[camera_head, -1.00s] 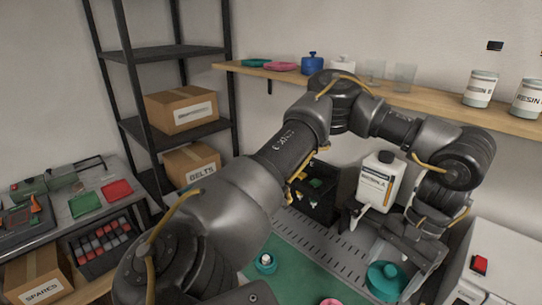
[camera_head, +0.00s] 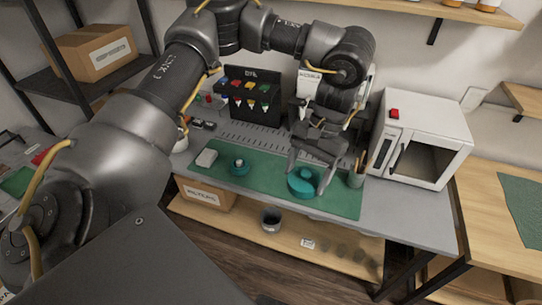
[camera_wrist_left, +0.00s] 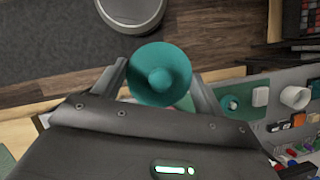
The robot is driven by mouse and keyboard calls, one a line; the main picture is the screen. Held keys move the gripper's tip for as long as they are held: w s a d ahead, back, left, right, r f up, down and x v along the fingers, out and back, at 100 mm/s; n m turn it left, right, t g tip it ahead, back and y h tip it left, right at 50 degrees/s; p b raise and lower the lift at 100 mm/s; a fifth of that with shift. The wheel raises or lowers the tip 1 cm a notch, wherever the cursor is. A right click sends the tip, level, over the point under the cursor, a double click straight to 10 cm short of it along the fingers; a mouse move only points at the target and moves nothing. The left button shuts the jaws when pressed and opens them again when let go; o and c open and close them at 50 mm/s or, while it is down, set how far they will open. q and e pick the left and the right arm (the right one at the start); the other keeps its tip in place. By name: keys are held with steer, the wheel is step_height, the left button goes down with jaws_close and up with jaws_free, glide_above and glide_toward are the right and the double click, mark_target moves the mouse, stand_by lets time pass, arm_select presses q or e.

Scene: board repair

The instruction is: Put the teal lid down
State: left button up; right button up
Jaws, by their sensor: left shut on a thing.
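The teal lid (camera_head: 301,184) is round with a raised knob. It is between the fingers of my left gripper (camera_head: 308,170), which is shut on it, above the front part of the green mat (camera_head: 265,187). In the left wrist view, the lid (camera_wrist_left: 160,76) faces the camera between the two fingertips (camera_wrist_left: 160,85), and dark floor shows past it. I cannot tell how high it is above the mat. My right gripper is not in view.
A small teal-and-white item (camera_head: 239,167) and a pale block (camera_head: 206,158) are on the mat's left part. A cup with sticks (camera_head: 356,178) stands to the right, beside a white oven-like box (camera_head: 421,138). A dark tool rack (camera_head: 252,95) stands behind.

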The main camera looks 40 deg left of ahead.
mark_target(307, 180)
arm_select(q)
steer(key=w+a+f+m+t, duration=0.3)
steer(key=f+m, duration=0.2)
steer(key=m, duration=0.5)
steer(key=w+a+f+m+t+b, duration=0.1)
steer(key=w+a+f+m+t, duration=0.2)
steer(key=f+m, duration=0.3)
steer(key=w+a+f+m+t+y, duration=0.1)
steer(key=w+a+f+m, duration=0.3)
steer(key=m, duration=1.1)
step_height(307, 180, down, 2)
steer(key=shift+a+f+m+t, duration=0.1)
steer(key=shift+a+m+t, duration=0.3)
steer(key=shift+t, duration=0.5)
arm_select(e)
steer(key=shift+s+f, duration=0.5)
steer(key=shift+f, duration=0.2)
